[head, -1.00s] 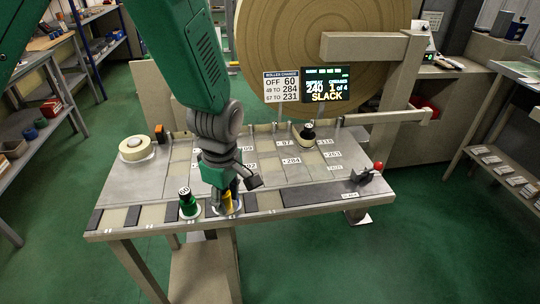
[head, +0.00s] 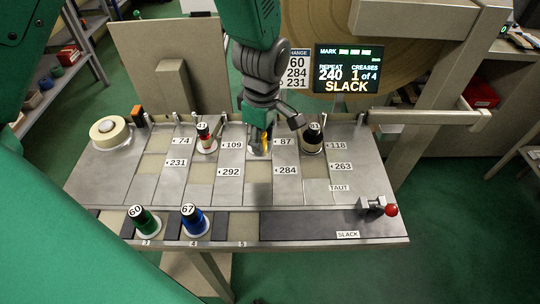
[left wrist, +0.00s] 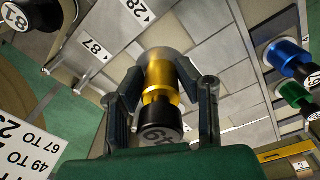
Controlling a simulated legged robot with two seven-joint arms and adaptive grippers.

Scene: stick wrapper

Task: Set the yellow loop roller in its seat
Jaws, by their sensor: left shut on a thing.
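My left gripper (head: 262,146) is shut on the yellow loop roller (left wrist: 161,78), which has a black cap marked 49. In the head view only a yellow sliver of the roller (head: 264,141) shows behind my fingers. It is at the back part of the table, between the labels 109 and 87. In the left wrist view both fingers (left wrist: 160,98) flank its yellow body, and it stands over or on the grey plates. I cannot tell whether its base touches them. My right gripper is not in view.
A red roller (head: 204,137) stands left of the gripper and a black roller (head: 313,138) right of it. A green roller (head: 144,221) and a blue roller (head: 194,221) stand at the front edge. A red-knobbed lever (head: 377,207) is at right, near SLACK. A tape roll (head: 110,132) lies at left.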

